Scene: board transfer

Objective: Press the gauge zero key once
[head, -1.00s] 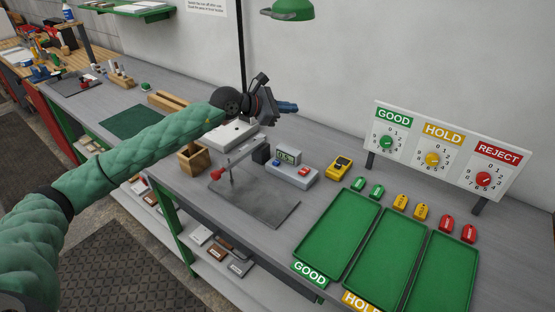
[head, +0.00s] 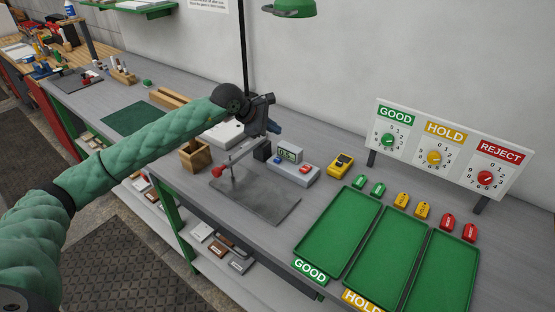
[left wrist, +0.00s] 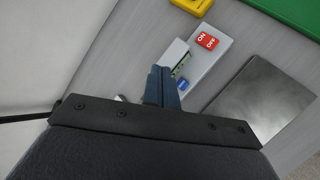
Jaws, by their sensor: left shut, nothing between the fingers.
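The gauge (head: 297,173) is a grey box with a small raised display (head: 289,154) on the bench. It has a blue key (left wrist: 183,85) and a red ON/OFF key (left wrist: 208,41); the red key (head: 305,169) also shows in the head view. My left gripper (head: 274,128) is shut and empty, fingers pointing down, above and slightly behind the gauge. In the left wrist view its fingertips (left wrist: 160,72) appear beside the display housing, left of the blue key. I cannot tell the exact height between them. My right gripper is out of view.
A grey plate (head: 255,194) with a red-handled arm stands in front of the gauge. A yellow device (head: 341,163) sits to its right. Green trays (head: 338,232) and coloured tags lie further right. A wooden box (head: 194,158) stands left.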

